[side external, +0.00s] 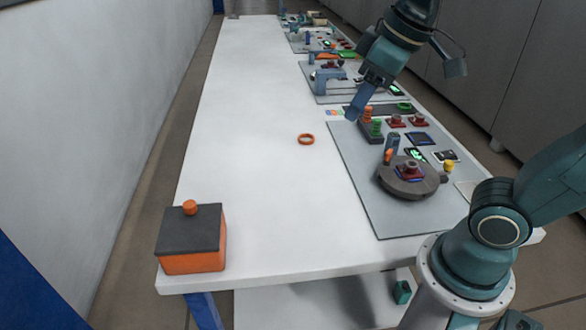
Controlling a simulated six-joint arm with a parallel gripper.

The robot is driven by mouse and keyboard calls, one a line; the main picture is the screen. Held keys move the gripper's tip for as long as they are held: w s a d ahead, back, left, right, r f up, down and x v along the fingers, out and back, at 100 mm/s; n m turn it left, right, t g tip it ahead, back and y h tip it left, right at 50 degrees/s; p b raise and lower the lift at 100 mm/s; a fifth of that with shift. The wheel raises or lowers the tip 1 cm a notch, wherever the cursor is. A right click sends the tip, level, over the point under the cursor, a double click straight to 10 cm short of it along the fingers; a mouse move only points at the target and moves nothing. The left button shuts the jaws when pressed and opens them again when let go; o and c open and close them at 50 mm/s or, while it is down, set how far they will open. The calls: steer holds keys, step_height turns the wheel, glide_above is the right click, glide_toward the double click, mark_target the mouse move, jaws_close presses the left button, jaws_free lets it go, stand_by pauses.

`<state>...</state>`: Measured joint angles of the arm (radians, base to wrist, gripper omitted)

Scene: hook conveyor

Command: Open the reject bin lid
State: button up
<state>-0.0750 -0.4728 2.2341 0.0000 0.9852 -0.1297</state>
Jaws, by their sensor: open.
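The reject bin (193,262) is an orange box at the near left corner of the white table. Its dark grey lid (190,232) lies flat on top and is shut. An orange knob (189,207) stands up from the lid. My gripper (354,112) hangs above the far part of the grey work mat, well to the right of the bin and beyond it. It is open, and I see nothing held in it. The fingertips are small in this view.
An orange ring (306,139) lies on the open white table. The grey mat (368,210) on the right carries a round turntable (408,182), pegs and small parts. More stations line the far right side.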

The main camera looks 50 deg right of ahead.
steer(key=w+a+r+n+g, duration=0.1)
steer(key=w+a+n, duration=0.25)
steer(key=w, duration=0.55)
steer(key=n+g, duration=0.4)
steer(key=n, duration=0.2)
glide_above(189, 204)
step_height(189, 204, down, 11)
steer(key=shift+w, duration=0.1)
step_height(189, 204, down, 14)
steer(key=shift+r, duration=0.15)
steer(key=shift+c, duration=0.5)
jaws_close()
